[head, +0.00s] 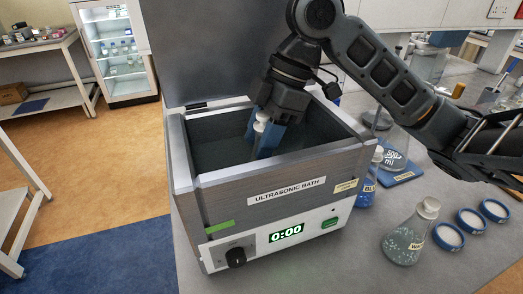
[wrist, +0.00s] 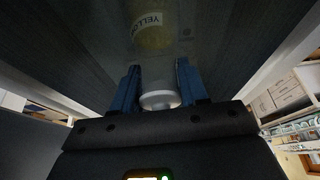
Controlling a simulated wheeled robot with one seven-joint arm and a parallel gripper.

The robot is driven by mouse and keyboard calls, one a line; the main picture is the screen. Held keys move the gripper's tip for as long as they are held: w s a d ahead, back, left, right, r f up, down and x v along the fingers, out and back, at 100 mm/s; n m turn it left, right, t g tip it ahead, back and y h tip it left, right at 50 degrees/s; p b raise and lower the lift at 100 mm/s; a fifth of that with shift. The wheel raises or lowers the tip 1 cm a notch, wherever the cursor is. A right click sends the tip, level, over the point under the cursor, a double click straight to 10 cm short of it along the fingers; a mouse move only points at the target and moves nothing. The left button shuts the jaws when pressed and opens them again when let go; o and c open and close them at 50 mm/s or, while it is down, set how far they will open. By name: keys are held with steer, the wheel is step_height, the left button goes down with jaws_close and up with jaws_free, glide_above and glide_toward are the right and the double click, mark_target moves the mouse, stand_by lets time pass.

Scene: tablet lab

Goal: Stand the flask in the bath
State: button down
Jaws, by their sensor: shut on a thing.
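The ultrasonic bath (head: 285,190) is a grey open-topped box on the bench, with its lid (head: 200,50) raised behind it. My gripper (head: 262,138) reaches down inside the bath opening. Its blue fingers are shut on the flask, whose white stopper (head: 262,117) shows between them. The flask's lower body is hidden by the front wall in the head view. I cannot tell whether its base touches the bath floor.
The bath's display (head: 286,232) reads 0:00. Bare bench lies at the front right.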

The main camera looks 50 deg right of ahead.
steer(key=shift+f, duration=1.55)
steer(key=shift+f, duration=0.15)
steer(key=c, duration=0.6)
jaws_free()
steer(key=v, duration=1.2)
